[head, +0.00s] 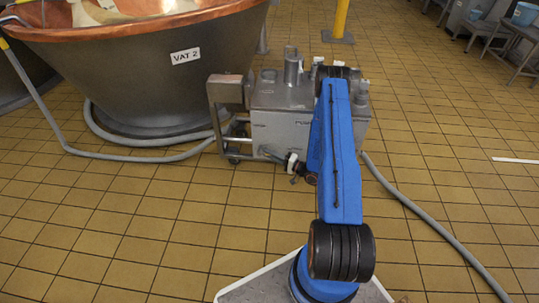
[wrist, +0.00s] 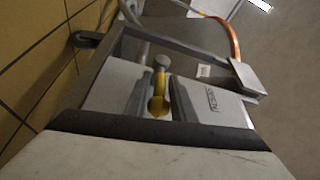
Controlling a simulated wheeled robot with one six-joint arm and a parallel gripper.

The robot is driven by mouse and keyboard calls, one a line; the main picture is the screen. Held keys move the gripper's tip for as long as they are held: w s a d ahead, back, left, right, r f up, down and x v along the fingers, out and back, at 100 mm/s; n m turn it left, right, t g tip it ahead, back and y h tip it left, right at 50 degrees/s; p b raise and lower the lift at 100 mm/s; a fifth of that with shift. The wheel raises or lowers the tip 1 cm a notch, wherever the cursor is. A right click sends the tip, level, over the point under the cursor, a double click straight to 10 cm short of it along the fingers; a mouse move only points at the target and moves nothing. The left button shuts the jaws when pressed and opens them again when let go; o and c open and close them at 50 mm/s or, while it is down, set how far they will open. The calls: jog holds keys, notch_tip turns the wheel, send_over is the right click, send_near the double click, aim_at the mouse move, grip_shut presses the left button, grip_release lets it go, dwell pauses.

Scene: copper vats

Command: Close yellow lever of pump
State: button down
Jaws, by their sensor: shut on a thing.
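The yellow lever (wrist: 157,104) shows in the middle of the wrist view, with a round metal end (wrist: 161,62) just beyond it. My gripper (wrist: 159,86) has its two grey fingers on either side of the lever and is shut on it. In the head view the grey metal pump (head: 284,133) stands on the floor beside the vat. My blue arm reaches over to the pump's lower front and hides its right part. The lever is too small to make out in the head view.
The copper-rimmed vat labelled VAT 2 (head: 150,80) stands left of the pump. A grey hose (head: 182,157) curves along the floor from the pump's left, and another hose (head: 425,215) runs to the lower right. A yellow post (head: 341,18) stands behind. The tiled floor in front is mostly clear.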

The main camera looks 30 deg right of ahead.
jog(key=c, duration=1.7)
grip_release()
jog(key=shift+f, duration=0.1)
jog(key=shift+c, duration=0.2)
jog(key=v, duration=1.7)
jog(key=shift+s+d, duration=0.1)
jog(key=shift+d, duration=0.05)
